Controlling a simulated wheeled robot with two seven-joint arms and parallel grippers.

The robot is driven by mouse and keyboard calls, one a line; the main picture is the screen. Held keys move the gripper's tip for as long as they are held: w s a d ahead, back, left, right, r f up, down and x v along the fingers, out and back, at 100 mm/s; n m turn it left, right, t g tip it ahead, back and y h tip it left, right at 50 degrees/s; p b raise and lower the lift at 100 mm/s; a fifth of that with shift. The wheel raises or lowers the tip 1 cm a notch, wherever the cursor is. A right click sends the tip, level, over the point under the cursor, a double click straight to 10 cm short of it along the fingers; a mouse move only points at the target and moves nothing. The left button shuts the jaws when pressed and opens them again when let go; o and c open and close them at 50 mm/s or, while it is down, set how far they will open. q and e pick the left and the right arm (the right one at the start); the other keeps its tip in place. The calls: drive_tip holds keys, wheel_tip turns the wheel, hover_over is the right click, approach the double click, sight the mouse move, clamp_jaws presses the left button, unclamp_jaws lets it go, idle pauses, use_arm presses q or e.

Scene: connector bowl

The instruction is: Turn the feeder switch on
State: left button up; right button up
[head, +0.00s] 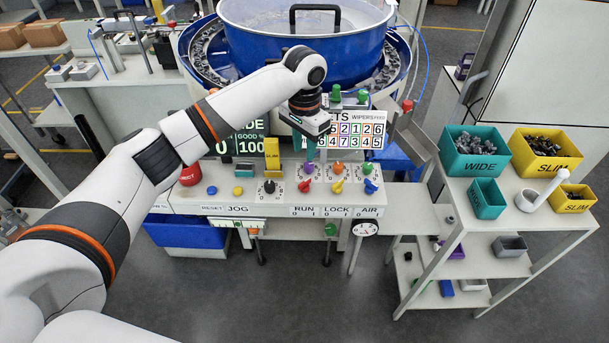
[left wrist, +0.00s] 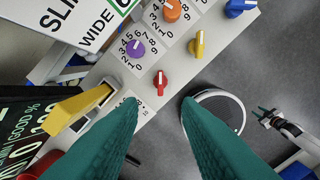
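The control panel (head: 220,203) carries a row of switches and dials. A red switch (head: 304,186) sits above the RUN 0 1 label; it also shows in the left wrist view (left wrist: 160,80). No label reading "feeder" is legible to me. A purple dial (head: 307,168) is just behind the red switch. My left gripper (head: 310,154) points down over the panel near the purple dial. In the left wrist view its teal fingers are apart and empty, with the red switch beyond and between the tips.
Beside it are an orange dial (head: 338,168), a yellow-orange switch (head: 338,187) over LOCK, a blue switch (head: 371,187) over AIR and a black knob (head: 269,187). The blue bowl (head: 300,45) is behind.

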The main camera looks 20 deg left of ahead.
sight(304, 181)
use_arm(q)
wheel_tip(304, 181, down, 9)
drive_tip(key=shift+f+p, duration=0.15)
drive_tip(key=shift+p, duration=0.65)
drive_tip(key=shift+f, duration=0.7)
clamp_jaws()
